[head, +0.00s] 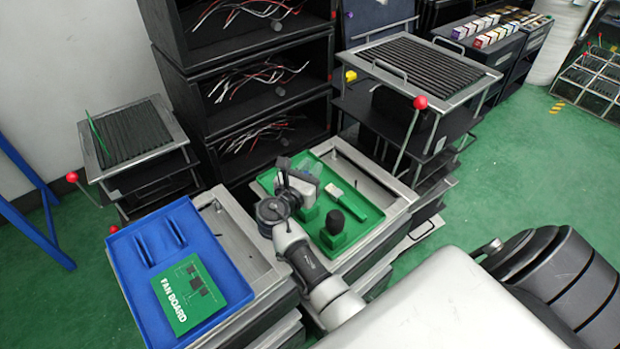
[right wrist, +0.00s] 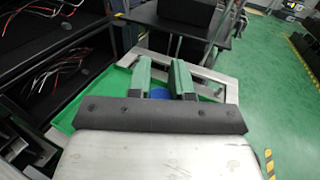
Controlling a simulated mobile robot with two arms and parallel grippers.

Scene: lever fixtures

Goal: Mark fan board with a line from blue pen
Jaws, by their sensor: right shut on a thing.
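The green fan board (head: 186,296), with white "FAN BOARD" lettering, lies in the front part of a blue tray (head: 232,274) in the head view. My right gripper (head: 305,172) is over the green tray (head: 372,222), to the right of and apart from the board; its fingertips are hard to make out there. In the right wrist view its two green fingers (right wrist: 159,78) are a little apart, with a blue thing (right wrist: 159,93) between them. This looks like the blue pen, mostly hidden. My left gripper is not in view.
The green tray also holds a white-and-green tool (head: 357,198) and a black round-topped thing (head: 335,220) in a green holder. Black shelves with wires (head: 262,80) stand behind. Red-knobbed levers flank the ridged racks (head: 420,68). Green floor is open at right.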

